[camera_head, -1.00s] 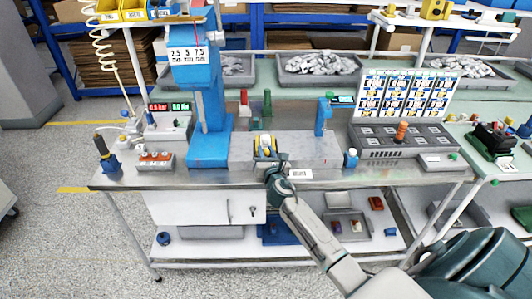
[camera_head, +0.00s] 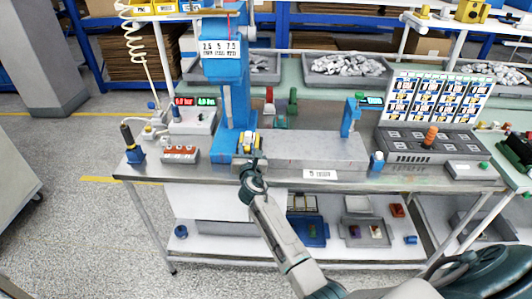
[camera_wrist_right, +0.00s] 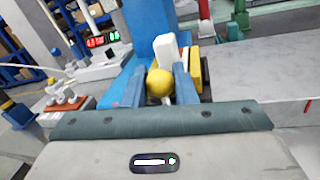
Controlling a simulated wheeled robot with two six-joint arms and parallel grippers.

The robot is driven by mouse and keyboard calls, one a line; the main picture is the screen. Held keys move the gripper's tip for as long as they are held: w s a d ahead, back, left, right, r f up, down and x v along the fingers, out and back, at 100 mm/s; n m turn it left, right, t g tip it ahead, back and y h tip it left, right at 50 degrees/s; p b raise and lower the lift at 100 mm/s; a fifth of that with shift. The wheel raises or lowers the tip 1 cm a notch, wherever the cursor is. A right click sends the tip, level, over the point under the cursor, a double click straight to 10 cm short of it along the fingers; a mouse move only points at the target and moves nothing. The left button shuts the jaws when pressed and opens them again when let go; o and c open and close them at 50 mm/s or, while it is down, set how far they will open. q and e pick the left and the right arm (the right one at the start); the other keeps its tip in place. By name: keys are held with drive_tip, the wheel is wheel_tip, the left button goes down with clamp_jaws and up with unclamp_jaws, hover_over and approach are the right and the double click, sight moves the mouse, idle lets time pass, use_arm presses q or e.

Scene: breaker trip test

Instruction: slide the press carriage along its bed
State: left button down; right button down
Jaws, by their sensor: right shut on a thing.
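The press carriage (camera_head: 250,142), yellow and white, sits at the left end of its grey bed (camera_head: 315,148), close to the blue press column (camera_head: 226,90). My right gripper (camera_head: 252,160) reaches it from the front. In the right wrist view, the two blue fingers (camera_wrist_right: 160,90) are shut on the carriage's round yellow knob (camera_wrist_right: 160,82). A white upright part (camera_wrist_right: 166,50) and a yellow side (camera_wrist_right: 194,68) of the carriage show behind the knob. The carriage's underside is hidden. My left gripper is not in view.
A blue post (camera_head: 348,118) stands on the right part of the bed. A red-topped button box (camera_head: 180,154) and red and green displays (camera_head: 194,102) stand left of the press. A grey control panel (camera_head: 425,142) is at right. The bed's middle is clear.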

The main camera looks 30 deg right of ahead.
drive_tip(key=w+a+b, duration=0.2)
drive_tip(key=w+a, duration=0.1)
drive_tip(key=a, duration=0.3)
drive_tip(key=shift+w, duration=0.3)
drive_tip(key=c, duration=1.3)
unclamp_jaws()
drive_tip(key=shift+a, duration=0.1)
drive_tip(key=shift+c, duration=0.2)
drive_tip(key=shift+o, duration=0.7)
drive_tip(key=shift+w+a, duration=0.15)
drive_tip(key=v, duration=1.1)
